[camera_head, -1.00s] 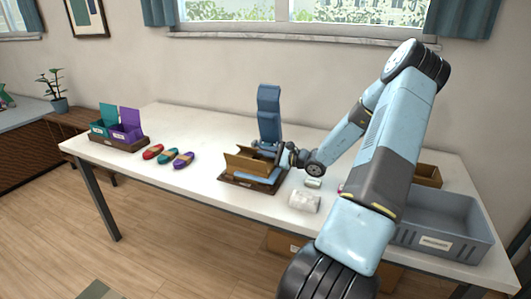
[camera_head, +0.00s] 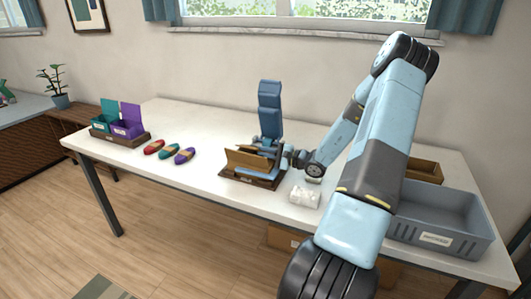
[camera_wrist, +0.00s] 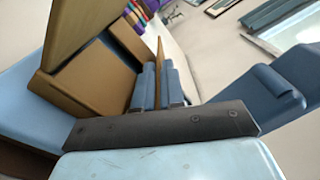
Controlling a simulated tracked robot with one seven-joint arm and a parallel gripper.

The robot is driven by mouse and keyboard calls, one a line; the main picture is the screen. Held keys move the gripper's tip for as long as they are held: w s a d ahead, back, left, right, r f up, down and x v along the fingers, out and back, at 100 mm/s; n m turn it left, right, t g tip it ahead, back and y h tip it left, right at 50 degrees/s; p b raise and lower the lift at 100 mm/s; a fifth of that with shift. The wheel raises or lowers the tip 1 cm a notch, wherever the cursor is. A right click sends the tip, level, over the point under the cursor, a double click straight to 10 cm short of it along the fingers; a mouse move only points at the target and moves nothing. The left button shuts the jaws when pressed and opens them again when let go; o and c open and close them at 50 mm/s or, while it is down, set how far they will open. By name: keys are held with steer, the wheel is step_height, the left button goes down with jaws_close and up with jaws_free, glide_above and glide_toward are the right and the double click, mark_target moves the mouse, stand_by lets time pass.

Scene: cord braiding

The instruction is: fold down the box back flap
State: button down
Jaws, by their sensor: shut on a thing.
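The brown cardboard box (camera_head: 246,161) stands on a dark base (camera_head: 238,178) at the middle of the table. In the wrist view its open brown interior (camera_wrist: 95,78) and a raised flap (camera_wrist: 85,22) fill the upper left. A thin brown panel, seemingly the back flap (camera_wrist: 158,62), stands up edge-on in the wrist view. My gripper (camera_wrist: 159,84) has its two blue fingers on either side of this panel, shut on it. In the head view my gripper (camera_head: 281,150) is at the box's right rear, its fingertips mostly hidden.
A tall blue upright piece (camera_head: 269,103) stands close behind the box. A crumpled white item (camera_head: 305,196) lies right of it. Red, teal and purple cord bundles (camera_head: 185,156) lie left. A grey bin (camera_head: 445,218) stands at right. The table's left front (camera_head: 185,182) is clear.

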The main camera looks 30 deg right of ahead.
steer(key=c, duration=1.3)
jaws_free()
steer(key=m, duration=0.1)
steer(key=r+m, duration=0.1)
steer(key=m, duration=0.1)
steer(key=shift+w+d+r+m, duration=0.15)
steer(key=shift+w+d+m, duration=0.15)
steer(key=shift+d+m, duration=0.1)
steer(key=shift+s+d+m, duration=0.15)
steer(key=shift+d+m, duration=0.15)
steer(key=v, duration=1.3)
steer(key=s+a+r+n, duration=0.3)
steer(key=s+a+r, duration=0.1)
steer(key=a+r, duration=0.8)
steer(key=shift+a+n, duration=0.2)
steer(key=shift+n, duration=0.2)
steer(key=shift+c, duration=0.4)
